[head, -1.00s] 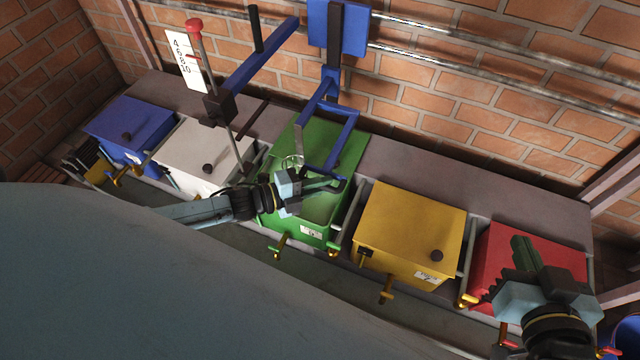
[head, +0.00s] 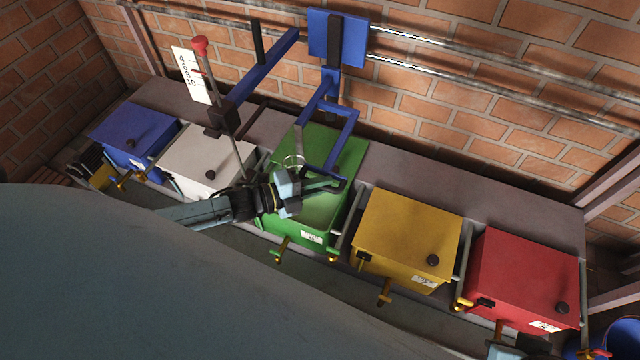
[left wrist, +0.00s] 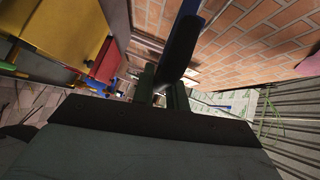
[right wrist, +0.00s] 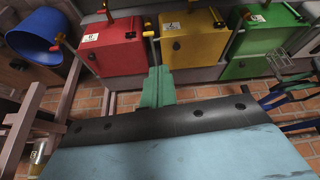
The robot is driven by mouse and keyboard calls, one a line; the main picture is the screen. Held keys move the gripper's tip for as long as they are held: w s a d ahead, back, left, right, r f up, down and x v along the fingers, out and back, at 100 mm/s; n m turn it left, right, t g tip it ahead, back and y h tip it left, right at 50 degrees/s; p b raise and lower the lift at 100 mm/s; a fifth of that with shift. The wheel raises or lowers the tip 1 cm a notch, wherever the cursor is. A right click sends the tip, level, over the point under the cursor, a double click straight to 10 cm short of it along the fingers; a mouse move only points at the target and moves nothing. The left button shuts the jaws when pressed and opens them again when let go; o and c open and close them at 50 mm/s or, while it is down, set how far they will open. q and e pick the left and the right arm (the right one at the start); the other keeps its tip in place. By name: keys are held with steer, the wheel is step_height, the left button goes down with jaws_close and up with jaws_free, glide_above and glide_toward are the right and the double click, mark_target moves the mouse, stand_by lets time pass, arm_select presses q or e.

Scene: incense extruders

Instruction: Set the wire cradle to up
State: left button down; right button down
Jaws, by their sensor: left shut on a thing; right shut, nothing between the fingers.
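A blue frame (head: 350,128), which I take to be the wire cradle, hangs from a blue block (head: 322,38) on the wall rails and slopes down over the green box (head: 345,150). A thin wire loop (head: 293,161) shows beside it. My left gripper (head: 322,184) is at the frame's low front end, just above the green lid. It is shut on a dark bar, which rises between the fingers in the left wrist view (left wrist: 180,50). My right gripper (right wrist: 157,88) is shut and empty; only its wrist shows at the head view's bottom edge.
Blue (head: 125,130), white (head: 195,155), yellow (head: 410,230) and red (head: 525,275) boxes stand along the bench with the green one. A blue bucket (right wrist: 35,30) shows in the right wrist view.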

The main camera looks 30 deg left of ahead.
arm_select(q)
steer(key=c, duration=1.4)
jaws_free()
